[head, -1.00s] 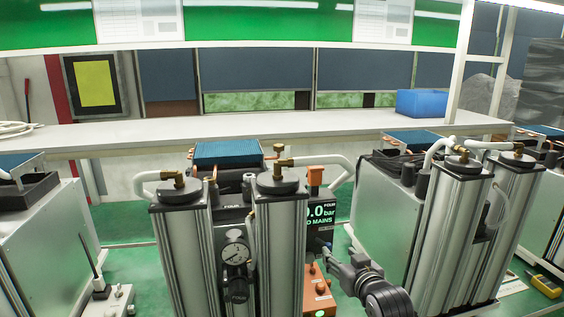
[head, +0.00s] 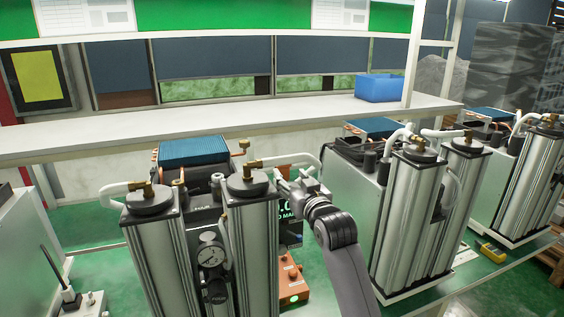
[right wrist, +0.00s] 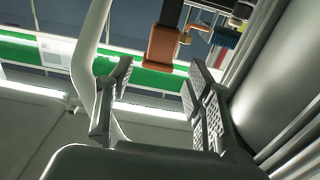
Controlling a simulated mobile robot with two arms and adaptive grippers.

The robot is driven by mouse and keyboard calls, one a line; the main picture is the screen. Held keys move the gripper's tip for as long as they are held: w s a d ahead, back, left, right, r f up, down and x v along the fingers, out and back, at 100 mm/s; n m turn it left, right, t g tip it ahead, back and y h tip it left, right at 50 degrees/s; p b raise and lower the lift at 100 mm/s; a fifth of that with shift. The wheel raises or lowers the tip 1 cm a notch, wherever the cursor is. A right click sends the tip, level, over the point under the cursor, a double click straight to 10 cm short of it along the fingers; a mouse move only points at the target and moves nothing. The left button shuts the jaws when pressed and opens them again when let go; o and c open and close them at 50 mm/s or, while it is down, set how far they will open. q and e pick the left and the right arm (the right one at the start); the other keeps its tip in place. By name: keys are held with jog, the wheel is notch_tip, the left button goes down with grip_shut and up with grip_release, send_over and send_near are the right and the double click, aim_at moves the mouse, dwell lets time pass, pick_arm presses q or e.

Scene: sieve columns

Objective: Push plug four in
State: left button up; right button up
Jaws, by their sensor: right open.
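The column unit marked FOUR, with two silver cylinders (head: 253,245), stands in the middle of the head view. My right gripper (head: 291,183) is beside the top of the right cylinder, open, in front of the screen's upper part. An orange block (head: 283,171), perhaps plug four, shows just behind the fingers. In the right wrist view my right gripper (right wrist: 158,100) is open, and the orange block (right wrist: 161,48) is beyond and between the fingertips, apart from them. My left gripper is out of view.
A white hose (head: 290,159) curves close behind the gripper and also runs beside a finger in the right wrist view (right wrist: 88,50). An orange box (head: 293,280) with knobs stands below. Another column unit (head: 400,225) stands close on the right. A gauge (head: 211,254) is on the front.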

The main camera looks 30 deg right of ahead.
aim_at(285, 171)
jog(key=p+x, duration=0.2)
jog(key=x, duration=0.5)
jog(key=shift+c, duration=0.4)
grip_shut()
jog(key=shift+f, duration=0.15)
